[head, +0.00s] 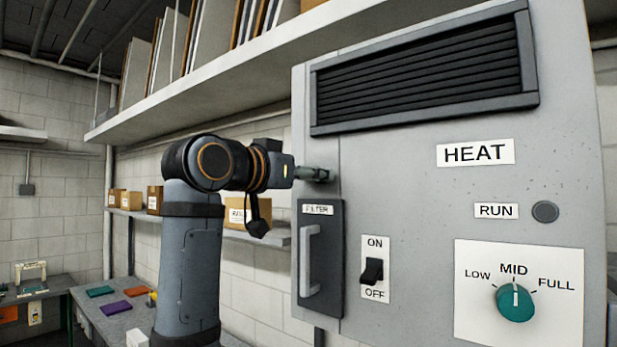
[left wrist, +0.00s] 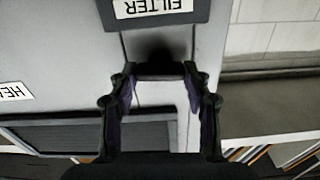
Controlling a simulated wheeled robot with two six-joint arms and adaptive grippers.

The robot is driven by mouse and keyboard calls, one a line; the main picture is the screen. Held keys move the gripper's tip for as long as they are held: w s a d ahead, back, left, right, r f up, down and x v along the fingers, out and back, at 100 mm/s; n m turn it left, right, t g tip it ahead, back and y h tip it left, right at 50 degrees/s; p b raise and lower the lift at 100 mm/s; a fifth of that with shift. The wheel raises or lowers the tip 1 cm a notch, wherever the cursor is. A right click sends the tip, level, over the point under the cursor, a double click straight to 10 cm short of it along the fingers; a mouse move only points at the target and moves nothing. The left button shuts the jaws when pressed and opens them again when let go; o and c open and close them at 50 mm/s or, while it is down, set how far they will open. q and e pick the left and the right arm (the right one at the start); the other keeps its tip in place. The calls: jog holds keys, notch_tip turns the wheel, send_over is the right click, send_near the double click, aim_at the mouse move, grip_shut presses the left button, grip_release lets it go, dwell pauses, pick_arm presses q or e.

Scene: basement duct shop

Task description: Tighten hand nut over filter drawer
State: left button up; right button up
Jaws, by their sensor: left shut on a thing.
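The filter drawer (head: 332,275) is a dark grey panel with a light vertical handle and a FILTER label, on the left part of the grey heater's front. It looks shut. Its labelled edge also shows upside down in the left wrist view (left wrist: 216,12). My left gripper (head: 318,174) is at the heater front just above the drawer. In the left wrist view its two fingers stand on either side of a dark, shadowed thing (left wrist: 160,58), seemingly the hand nut, and are shut on it. The nut's shape is mostly hidden. My right gripper is not in view.
The heater (head: 420,210) carries a black vent grille (head: 420,70), an ON/OFF switch (head: 372,271) and a teal dial (head: 515,302) pointing at MID. A long shelf (head: 190,90) with upright panels runs above my left arm. Small boxes (head: 117,198) stand on a lower shelf.

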pick_arm(q)
jog(key=m+b, duration=0.2)
jog(key=m, duration=0.2)
jog(key=shift+f, duration=0.15)
jog(key=m+b, duration=0.2)
jog(key=m, duration=0.2)
jog(key=shift+d+m, duration=0.1)
jog(key=shift+m, duration=0.2)
jog(key=m+b, duration=0.1)
jog(key=m, duration=0.3)
jog(key=shift+s+m+b, duration=0.1)
jog(key=shift+m+b, duration=0.6)
jog(key=shift+m, duration=1.5)
jog(key=o, duration=1.2)
jog(key=shift+c, duration=0.2)
